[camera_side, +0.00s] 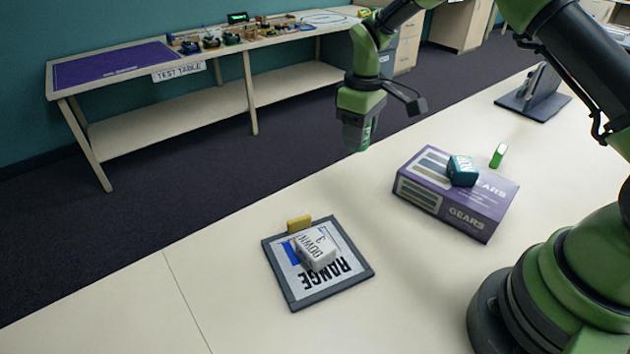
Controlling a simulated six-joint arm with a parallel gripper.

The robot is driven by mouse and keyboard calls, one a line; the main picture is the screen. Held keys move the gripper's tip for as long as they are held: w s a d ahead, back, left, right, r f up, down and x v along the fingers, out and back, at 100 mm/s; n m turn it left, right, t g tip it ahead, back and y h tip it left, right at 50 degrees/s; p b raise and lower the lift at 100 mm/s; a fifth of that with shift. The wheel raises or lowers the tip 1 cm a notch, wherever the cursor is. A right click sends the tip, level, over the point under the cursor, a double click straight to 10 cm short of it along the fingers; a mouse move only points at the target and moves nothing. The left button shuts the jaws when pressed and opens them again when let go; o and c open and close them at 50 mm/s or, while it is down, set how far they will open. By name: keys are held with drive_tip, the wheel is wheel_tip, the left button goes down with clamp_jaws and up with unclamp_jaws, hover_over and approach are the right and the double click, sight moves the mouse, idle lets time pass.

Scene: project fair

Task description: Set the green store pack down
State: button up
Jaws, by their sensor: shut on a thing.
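My gripper (357,138) hangs in the air above the far edge of the pale work table, left of the purple box. It is shut on the green store pack (368,132). Only a narrow bright green part of the pack shows between the fingers; the rest is hidden by the gripper. The pack is held clear of the table and touches nothing below.
A purple GEARS box (447,208) bears a teal block (462,170). A small green-and-white piece (498,156) stands behind it. A grey-rimmed RANGE board (348,283) holds a white block (315,250), with a yellow block (299,224) at its back edge. The table's front left is clear.

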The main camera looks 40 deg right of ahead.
drive_tip(key=shift+r, duration=0.4)
drive_tip(key=s+a+m, duration=0.1)
drive_tip(key=s+a, duration=0.1)
drive_tip(key=a, duration=1.1)
drive_tip(key=s+a, duration=0.3)
drive_tip(key=a, duration=0.9)
drive_tip(key=s+a, duration=1)
drive_tip(key=a, duration=0.2)
drive_tip(key=shift+m, duration=0.5)
drive_tip(key=f, duration=0.3)
drive_tip(key=s+a+f, duration=0.1)
drive_tip(key=f, duration=0.1)
drive_tip(key=shift+f, duration=2.4)
drive_tip(key=o, duration=0.9)
drive_tip(key=shift+f, duration=0.15)
drive_tip(key=shift+o, duration=0.2)
